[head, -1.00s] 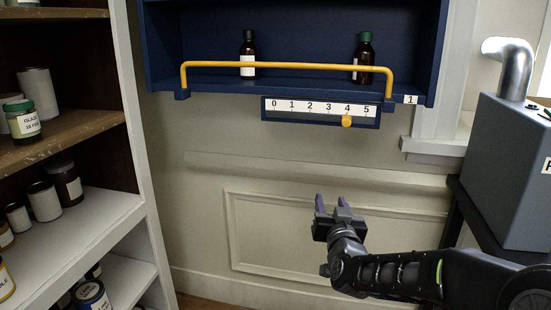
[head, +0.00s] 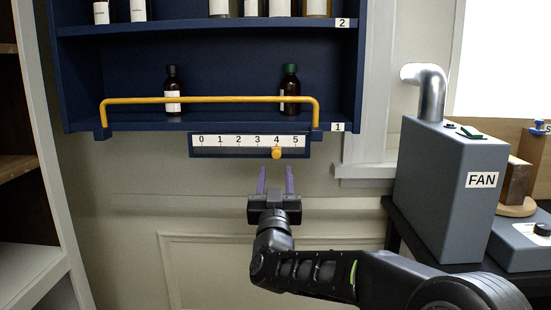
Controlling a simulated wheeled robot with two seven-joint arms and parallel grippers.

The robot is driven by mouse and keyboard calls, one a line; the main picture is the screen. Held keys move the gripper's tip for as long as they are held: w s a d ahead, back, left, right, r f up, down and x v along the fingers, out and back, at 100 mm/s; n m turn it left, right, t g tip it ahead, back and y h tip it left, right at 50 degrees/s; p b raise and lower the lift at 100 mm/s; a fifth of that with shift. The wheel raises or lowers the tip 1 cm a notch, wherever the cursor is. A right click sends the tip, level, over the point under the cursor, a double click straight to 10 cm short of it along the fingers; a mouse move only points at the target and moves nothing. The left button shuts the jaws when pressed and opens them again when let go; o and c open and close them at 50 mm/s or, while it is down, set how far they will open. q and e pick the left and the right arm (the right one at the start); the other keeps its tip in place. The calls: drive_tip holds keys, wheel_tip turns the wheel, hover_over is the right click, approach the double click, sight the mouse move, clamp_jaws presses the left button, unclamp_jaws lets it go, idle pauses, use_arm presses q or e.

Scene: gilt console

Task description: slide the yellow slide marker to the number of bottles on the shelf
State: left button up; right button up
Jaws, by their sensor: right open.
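The yellow slide marker (head: 277,153) sits under the number 4 on the white scale (head: 249,141), which reads 0 to 5 below the blue shelf. The shelf labelled 1 holds two brown bottles behind a yellow rail (head: 210,99): one with a black cap (head: 173,90) and one with a green cap (head: 290,88). My right gripper (head: 276,180) is open and empty, its purple fingers pointing up just below the marker in the picture, apparently not touching it. My left gripper is not in view.
The upper shelf (head: 210,27), labelled 2, holds several bottles, cut off by the top edge. A grey box marked FAN (head: 440,190) with a metal pipe stands at right on a dark table. A pale shelving unit (head: 35,200) is at left. The wall below the scale is clear.

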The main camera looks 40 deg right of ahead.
sight(276, 155)
drive_tip(key=x, duration=0.7)
drive_tip(key=shift+c, duration=0.3)
clamp_jaws()
idle(1.0)
